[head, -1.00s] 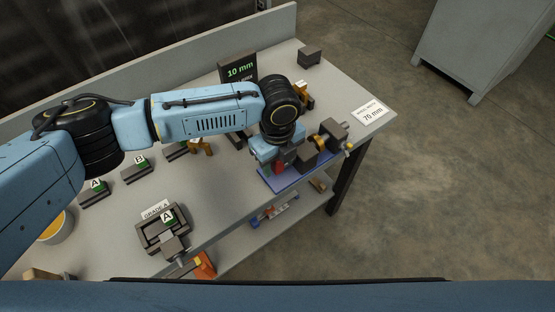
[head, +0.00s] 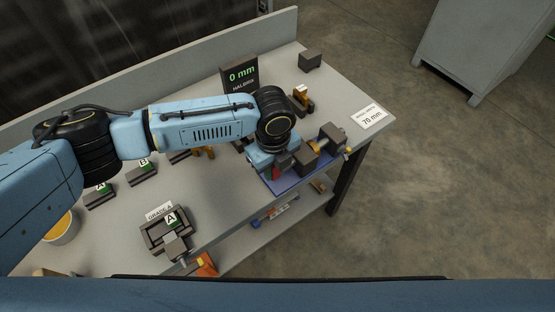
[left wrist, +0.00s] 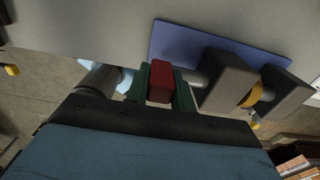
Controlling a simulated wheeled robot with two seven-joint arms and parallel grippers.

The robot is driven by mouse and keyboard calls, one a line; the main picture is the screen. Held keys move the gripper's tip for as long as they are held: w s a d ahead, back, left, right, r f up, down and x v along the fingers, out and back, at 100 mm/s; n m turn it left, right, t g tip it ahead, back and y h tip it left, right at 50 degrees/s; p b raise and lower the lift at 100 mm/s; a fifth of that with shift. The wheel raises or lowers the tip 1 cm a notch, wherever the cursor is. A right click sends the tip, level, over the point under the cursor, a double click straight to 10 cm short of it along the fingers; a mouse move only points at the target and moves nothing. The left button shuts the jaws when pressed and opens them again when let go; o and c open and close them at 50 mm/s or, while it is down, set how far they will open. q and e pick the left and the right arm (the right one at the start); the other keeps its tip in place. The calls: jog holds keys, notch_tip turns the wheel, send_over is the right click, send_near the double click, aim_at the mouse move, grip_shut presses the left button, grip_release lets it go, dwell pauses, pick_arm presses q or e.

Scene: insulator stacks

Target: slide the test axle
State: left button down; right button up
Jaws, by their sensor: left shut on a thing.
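The test axle (left wrist: 196,79) is a grey rod with a red block grip (left wrist: 160,84) at its end. My left gripper (left wrist: 160,88) is shut on the red grip, with a green finger on each side. In the head view my left gripper (head: 270,172) is over the left end of the blue base plate (head: 285,186), and the red grip is mostly hidden. The rod runs into a dark block (left wrist: 226,82). A yellow-orange ring (left wrist: 255,93) sits between it and a second dark block (left wrist: 284,97). My right gripper is not in view.
A display (head: 240,75) reads 0 mm. A card (head: 368,118) reads 70 mm at the table's right end. A dark block (head: 310,61) stands at the back. Green-labelled A and B holders, a grade A tray (head: 154,240) and a yellow-filled bowl (head: 64,228) are left.

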pick_arm(q)
jog(key=shift+a+f, duration=0.1)
jog(key=shift+a, duration=0.05)
jog(key=c, duration=1.5)
grip_release()
jog(key=shift+c, duration=0.2)
jog(key=o, duration=0.3)
jog(key=shift+s+a, duration=0.15)
jog(key=shift+o, duration=0.2)
notch_tip(320, 180, up, 14)
jog(key=p, duration=0.1)
jog(key=shift+f, duration=0.25)
